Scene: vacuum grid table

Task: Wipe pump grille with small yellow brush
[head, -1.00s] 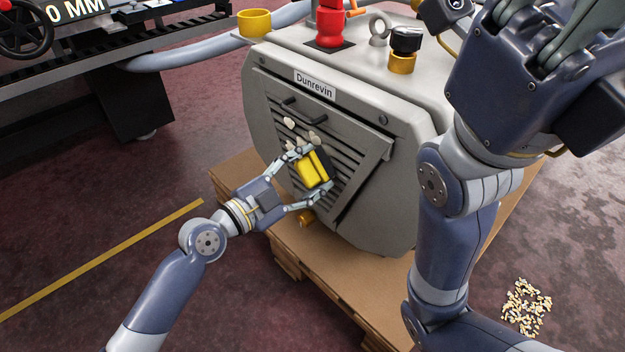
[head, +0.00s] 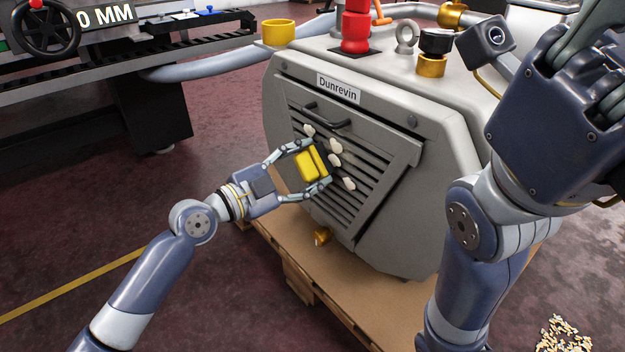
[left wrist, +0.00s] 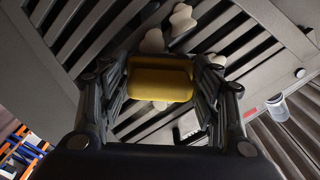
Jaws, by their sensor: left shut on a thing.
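The pump grille (head: 372,172) is a grey slatted panel on the front of the pump marked Dunrevin. Several pale clumps (head: 335,160) sit on its slats. My left gripper (head: 316,165) is shut on the small yellow brush (head: 306,164) in front of the grille's left part, with clumps just to its right. In the left wrist view the brush (left wrist: 160,80) lies between the fingers, with clumps (left wrist: 183,20) beyond it on the grille. Whether its bristles touch the slats is hidden. My right gripper (head: 595,75) is at the upper right, partly cut off, and its fingers cannot be judged.
The pump (head: 430,190) stands on a wooden pallet (head: 385,290). A brass fitting (head: 321,237) sticks out below the grille. A grey hose (head: 225,70) runs at the back left. Pale bits (head: 562,338) lie on the floor at lower right.

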